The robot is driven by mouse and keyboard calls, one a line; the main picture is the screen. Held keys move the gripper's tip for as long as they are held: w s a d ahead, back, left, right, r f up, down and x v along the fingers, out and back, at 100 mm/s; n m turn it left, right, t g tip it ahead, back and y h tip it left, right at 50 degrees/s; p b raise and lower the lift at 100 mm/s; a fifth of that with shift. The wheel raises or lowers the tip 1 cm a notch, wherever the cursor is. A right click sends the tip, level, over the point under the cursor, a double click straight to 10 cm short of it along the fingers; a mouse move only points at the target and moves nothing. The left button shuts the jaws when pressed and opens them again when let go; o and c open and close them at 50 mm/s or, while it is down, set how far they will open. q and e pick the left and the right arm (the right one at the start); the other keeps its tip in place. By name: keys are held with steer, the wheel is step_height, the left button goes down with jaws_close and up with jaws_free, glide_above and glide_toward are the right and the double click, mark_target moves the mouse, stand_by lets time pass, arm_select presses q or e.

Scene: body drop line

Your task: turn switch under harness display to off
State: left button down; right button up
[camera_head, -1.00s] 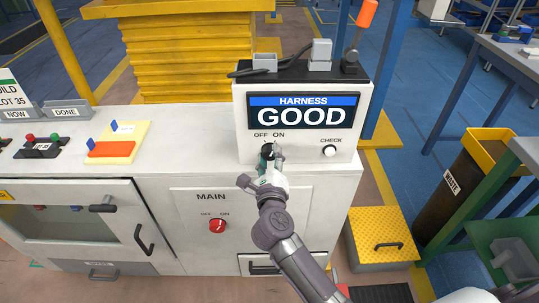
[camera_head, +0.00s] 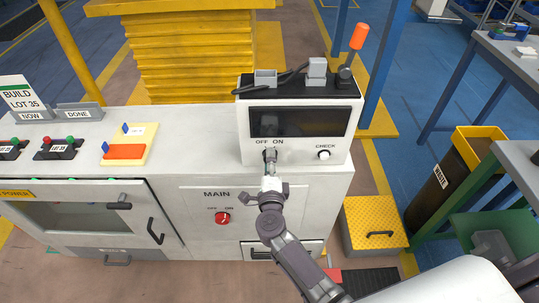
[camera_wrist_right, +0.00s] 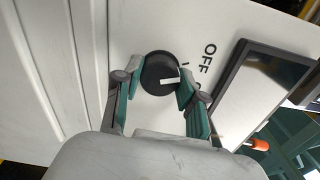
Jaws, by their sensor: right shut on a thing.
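The harness display (camera_head: 300,122) on the white box is dark and blank. Below it, under the OFF and ON labels, is the small switch, mostly hidden by my right gripper (camera_head: 270,157) in the head view. In the right wrist view the switch (camera_wrist_right: 158,66) is a round black knob with a white pointer mark. The two green and grey fingers of my right gripper (camera_wrist_right: 155,84) are on either side of the knob, shut on it. The OFF label (camera_wrist_right: 208,58) is beside it. My left gripper is not in view.
A CHECK button (camera_head: 323,155) sits to the right of the switch. A red MAIN knob (camera_head: 223,218) is on the cabinet front below. A yellow step (camera_head: 375,228) stands at the right.

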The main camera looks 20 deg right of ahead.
steer(key=shift+s+f+n+p, duration=0.1)
steer(key=shift+f+n+p, duration=0.15)
steer(key=shift+n, duration=0.25)
steer(key=o, duration=1.1)
steer(key=shift+o, duration=0.2)
steer(key=shift+r, duration=0.15)
steer(key=v, duration=1.2)
steer(key=shift+a, duration=0.1)
